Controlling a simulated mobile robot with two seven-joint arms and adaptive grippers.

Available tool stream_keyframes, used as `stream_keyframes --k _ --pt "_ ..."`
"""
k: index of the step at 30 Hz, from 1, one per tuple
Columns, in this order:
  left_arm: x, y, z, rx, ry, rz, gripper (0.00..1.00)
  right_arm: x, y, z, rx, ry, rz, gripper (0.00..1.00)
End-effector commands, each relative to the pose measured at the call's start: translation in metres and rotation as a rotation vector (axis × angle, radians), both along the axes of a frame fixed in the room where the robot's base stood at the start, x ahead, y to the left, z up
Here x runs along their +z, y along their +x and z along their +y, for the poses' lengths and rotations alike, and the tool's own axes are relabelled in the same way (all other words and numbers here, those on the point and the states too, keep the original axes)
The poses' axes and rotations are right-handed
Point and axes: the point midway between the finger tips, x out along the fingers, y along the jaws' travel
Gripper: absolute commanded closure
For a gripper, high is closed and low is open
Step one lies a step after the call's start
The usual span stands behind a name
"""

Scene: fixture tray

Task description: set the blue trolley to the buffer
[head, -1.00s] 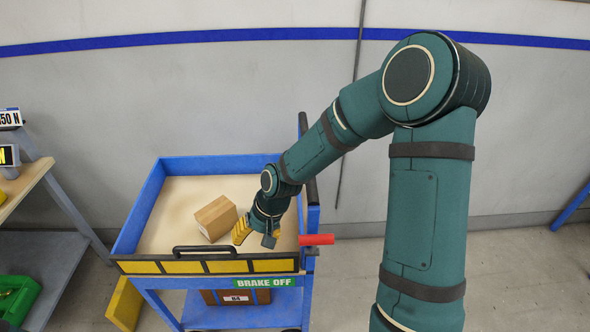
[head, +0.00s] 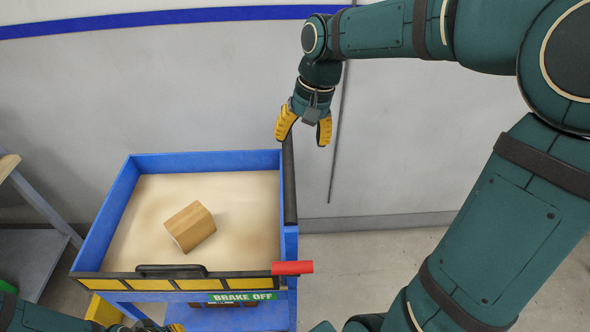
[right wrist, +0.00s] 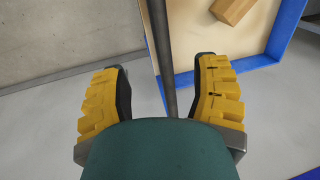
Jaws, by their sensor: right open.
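The blue trolley (head: 122,212) stands against the wall, with a pale tray floor and a black and yellow front edge. A black handle bar (head: 289,190) runs along its right side. My right gripper (head: 305,133) is open and empty above the bar's far end. In the right wrist view the bar (right wrist: 158,50) runs between the two yellow fingers (right wrist: 158,90), apart from both. A red lever (head: 292,267) sticks out right at the front corner, above a green "BRAKE OFF" sign (head: 243,297). My left arm shows at the bottom left; its gripper (head: 172,327) is mostly cut off.
A yellow block (head: 103,310) is by the trolley's lower left. A grey shelf stand (head: 38,258) is at the left. The floor (head: 380,250) right of the trolley is clear.

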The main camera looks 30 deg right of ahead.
Motion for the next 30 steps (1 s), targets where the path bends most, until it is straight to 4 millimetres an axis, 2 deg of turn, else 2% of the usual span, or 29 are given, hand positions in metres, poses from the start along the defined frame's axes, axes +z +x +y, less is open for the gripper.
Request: stream_keyframes --k 4,7,21,27,30 --pt "-0.002 -0.001 0.0 0.001 0.001 0.001 1.0 -0.007 0.0 0.001 0.0 0.0 0.002 0.39" --pt "-0.005 -0.001 0.0 -0.001 0.0 0.004 1.0 -0.02 0.001 0.003 0.001 0.0 0.004 0.39" --pt "-0.026 -0.005 0.0 -0.009 -0.002 0.011 1.0 -0.107 0.01 0.018 0.003 0.001 0.004 0.39" --pt "-0.032 -0.004 0.0 -0.009 -0.002 0.008 1.0 -0.129 0.013 0.022 0.0 0.0 0.002 0.39" --pt "-0.032 -0.003 0.0 -0.008 -0.002 0.007 1.0 -0.134 0.013 0.023 0.0 0.0 0.001 0.39"
